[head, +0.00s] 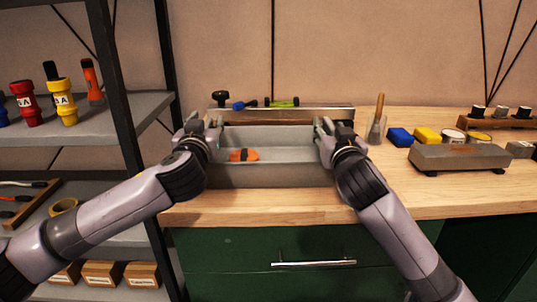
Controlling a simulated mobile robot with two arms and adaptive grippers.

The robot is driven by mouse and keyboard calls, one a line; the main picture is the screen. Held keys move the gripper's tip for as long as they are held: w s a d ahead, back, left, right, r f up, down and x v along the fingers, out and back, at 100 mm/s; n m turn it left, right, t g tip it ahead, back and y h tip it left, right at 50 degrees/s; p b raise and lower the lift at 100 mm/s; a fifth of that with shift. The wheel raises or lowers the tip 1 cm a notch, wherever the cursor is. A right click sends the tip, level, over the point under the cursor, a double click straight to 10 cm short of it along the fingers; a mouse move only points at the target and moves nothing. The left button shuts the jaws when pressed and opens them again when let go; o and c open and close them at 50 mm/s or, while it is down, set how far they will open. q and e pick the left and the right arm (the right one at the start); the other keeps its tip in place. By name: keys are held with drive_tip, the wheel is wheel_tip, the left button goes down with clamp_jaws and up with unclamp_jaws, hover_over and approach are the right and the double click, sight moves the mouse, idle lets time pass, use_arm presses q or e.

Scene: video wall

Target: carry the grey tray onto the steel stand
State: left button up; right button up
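The grey tray (275,174) is a long open box on the wooden bench, near its front edge. An orange and black object (243,155) lies inside it. My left gripper (212,133) is at the tray's left end and my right gripper (324,132) at its right end. Both overlap the end rims; their fingers are partly hidden, so I cannot tell whether they are closed on the walls. The low grey stand (460,157) with dark feet, which looks like the steel stand, is on the bench to the right, its top bare.
Behind the tray is a metal-faced rack (300,115) with small tools. A shelf unit (125,90) is at left. Bench in front of the stand is clear.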

use_arm(q)
clamp_jaws()
use_arm(e)
clamp_jaws()
idle(0.4)
